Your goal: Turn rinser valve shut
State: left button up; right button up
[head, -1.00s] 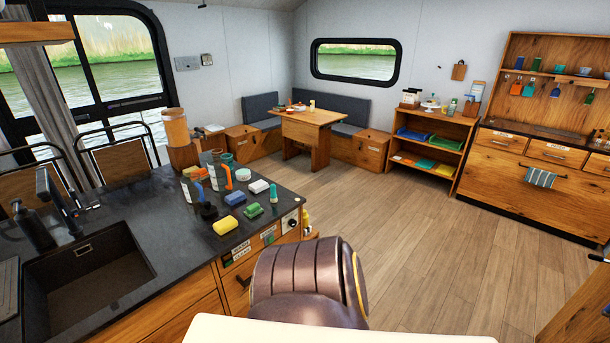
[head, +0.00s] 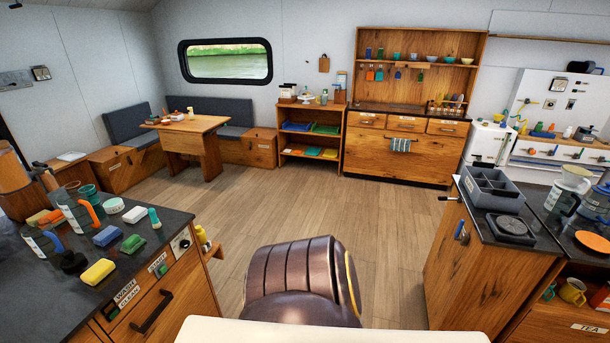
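I cannot make out with certainty which fitting is the rinser valve. A white panel with a row of small coloured handles (head: 555,151) is at the right, against the back wall. A dark square pad (head: 510,229) lies on the right counter. A round dark knob on a white plate (head: 181,243) is on the end of the left counter. Neither of my grippers is in view.
The left counter (head: 150,262) holds sponges, brushes and jugs. The right counter (head: 470,215) holds a grey divided caddy (head: 490,188), a kettle and an orange plate (head: 593,243). A dresser (head: 400,155) stands at the back.

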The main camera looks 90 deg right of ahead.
aim_at(456, 236)
jog(key=z, duration=0.5)
jog(key=k+l+z, duration=0.1)
jog(key=z, duration=0.35)
jog(key=l+z, duration=0.15)
jog(key=z, duration=0.35)
jog(key=l+z, duration=0.1)
jog(key=z, duration=0.4)
jog(key=l+z, duration=0.1)
jog(key=z, duration=0.4)
jog(key=l+z, duration=0.15)
jog(key=z, duration=0.3)
jog(key=l+z, duration=0.1)
jog(key=z, duration=0.4)
jog(key=l+z, duration=0.1)
jog(key=z, duration=0.4)
